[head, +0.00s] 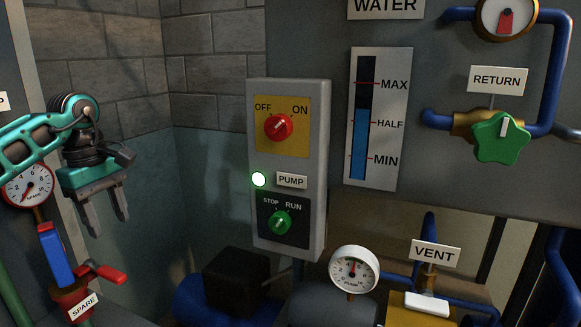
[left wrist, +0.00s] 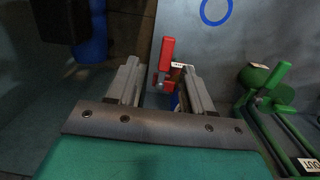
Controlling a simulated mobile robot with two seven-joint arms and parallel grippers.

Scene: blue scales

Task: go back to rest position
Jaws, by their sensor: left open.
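My left gripper (head: 109,224) hangs at the left of the head view, fingers pointing down, apart and empty. It is in front of the wall, left of the pump control box (head: 312,240) and clear of it. In the left wrist view my left gripper (left wrist: 162,72) also shows its two grey fingers spread, with nothing between them. A red handle (left wrist: 167,53) shows beyond the fingers. My right gripper is not in view.
The spare valve's red handle (head: 100,272) is below my left gripper. A green return valve (head: 501,138) is at right.

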